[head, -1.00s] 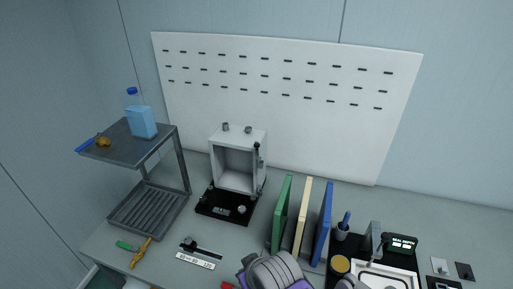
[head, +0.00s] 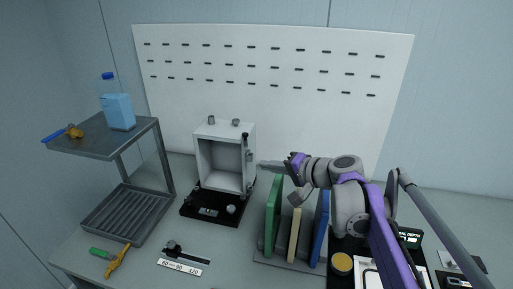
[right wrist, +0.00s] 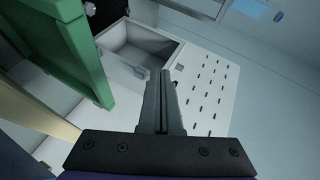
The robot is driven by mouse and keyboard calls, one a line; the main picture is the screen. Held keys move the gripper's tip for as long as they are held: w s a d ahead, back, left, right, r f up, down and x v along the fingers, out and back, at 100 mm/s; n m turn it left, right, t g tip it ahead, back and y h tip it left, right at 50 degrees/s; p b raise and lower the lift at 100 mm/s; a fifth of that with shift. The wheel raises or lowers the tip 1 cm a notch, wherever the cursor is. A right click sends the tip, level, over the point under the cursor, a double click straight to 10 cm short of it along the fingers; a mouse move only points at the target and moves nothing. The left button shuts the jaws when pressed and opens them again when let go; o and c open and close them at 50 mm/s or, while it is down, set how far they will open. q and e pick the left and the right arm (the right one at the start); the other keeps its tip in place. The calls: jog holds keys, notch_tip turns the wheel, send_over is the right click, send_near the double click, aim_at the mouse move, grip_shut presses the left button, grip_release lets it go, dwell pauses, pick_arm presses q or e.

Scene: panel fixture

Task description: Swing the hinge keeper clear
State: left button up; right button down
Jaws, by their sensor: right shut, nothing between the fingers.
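The panel fixture is a pale open-fronted box (head: 204,131) on a black base (head: 190,211). Dark hinge hardware (head: 245,137) runs down its right front edge; which piece is the keeper I cannot tell. My right gripper (head: 266,166) is shut and empty, its fingers pointing left just right of the box. Contact with the hardware is not clear. In the right wrist view the closed fingertips (right wrist: 166,74) stand near the box (right wrist: 160,45), with a small light block (right wrist: 141,73) on its near edge. My left gripper is not in view.
Green (head: 272,220), cream (head: 294,238) and blue (head: 321,228) upright panels stand below my right forearm. A grey rack (head: 160,170) with a bottle (head: 118,110) is at left. A white slotted board (head: 270,115) stands behind. A scale strip (head: 180,267) lies in front.

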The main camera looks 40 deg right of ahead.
jog(key=d+r+m+t+h+b, duration=0.1)
jog(key=d+r, duration=0.3)
jog(key=d, duration=0.4)
jog(key=shift+d+r+m+t+h, duration=0.15)
jog(key=shift+d+m+t+h, duration=0.25)
jog(key=shift+m+t, duration=0.45)
send_near(245, 138)
jog(key=w+d+r, duration=0.1)
jog(key=w+d, duration=0.3)
jog(key=w+a, duration=0.2)
jog(key=shift+w+a+f+b, duration=0.15)
jog(key=shift+a+f+b, duration=0.1)
jog(key=shift+a+b, duration=0.15)
jog(key=shift+a, duration=0.1)
